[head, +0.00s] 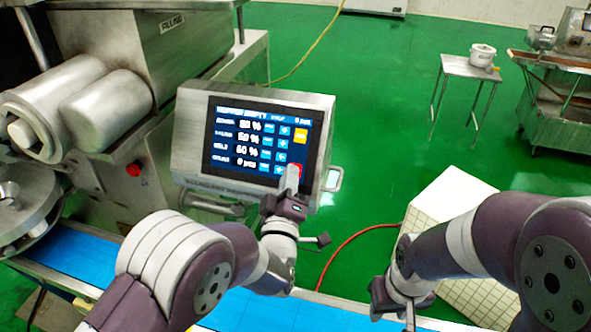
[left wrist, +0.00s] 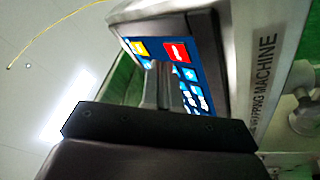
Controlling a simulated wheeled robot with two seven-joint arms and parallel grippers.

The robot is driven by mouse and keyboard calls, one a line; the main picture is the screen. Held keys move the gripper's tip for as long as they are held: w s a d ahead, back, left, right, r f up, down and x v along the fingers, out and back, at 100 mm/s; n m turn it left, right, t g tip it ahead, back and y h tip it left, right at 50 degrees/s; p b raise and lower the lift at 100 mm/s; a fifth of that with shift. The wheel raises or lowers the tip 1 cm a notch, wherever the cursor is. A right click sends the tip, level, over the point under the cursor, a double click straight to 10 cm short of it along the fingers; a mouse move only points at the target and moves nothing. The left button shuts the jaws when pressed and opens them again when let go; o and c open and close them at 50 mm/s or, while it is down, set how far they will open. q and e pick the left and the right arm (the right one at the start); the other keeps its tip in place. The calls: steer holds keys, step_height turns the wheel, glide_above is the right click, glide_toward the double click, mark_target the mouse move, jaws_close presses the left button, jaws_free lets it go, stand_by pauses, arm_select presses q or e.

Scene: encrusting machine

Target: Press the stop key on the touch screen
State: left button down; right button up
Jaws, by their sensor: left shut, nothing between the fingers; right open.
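The touch screen (head: 262,142) is set in a tilted metal housing and shows blue rows with percentages. A red key (head: 300,169) is at its lower right, partly covered by my left gripper; its lettering is too small to read. My left gripper (head: 291,174) is shut and empty, its tips at or just in front of the red key; I cannot tell whether they touch. In the left wrist view the red key (left wrist: 177,52) shows just beyond and right of the fingertips (left wrist: 160,68). My right gripper (head: 393,312) is open, low in the head view, away from the screen, partly cut off.
A blue conveyor belt (head: 75,252) runs below the housing. The large machine (head: 150,45) stands at left, with a red button (head: 134,169) on its side. A small table (head: 468,68) with a bucket (head: 483,54) stands farther back.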

stand_by(0.8)
arm_select(q)
steer(key=shift+w+d+f+b, duration=0.1)
steer(key=shift+w+f+b, duration=0.1)
steer(key=shift+w+b, duration=0.25)
steer(key=shift+w+d+f+b, duration=0.1)
steer(key=shift+f+b, duration=0.05)
steer(key=shift+b, duration=0.35)
stand_by(0.3)
stand_by(0.5)
steer(key=shift+s+a+r, duration=0.2)
steer(key=shift+s+r, duration=0.15)
steer(key=shift+s, duration=0.25)
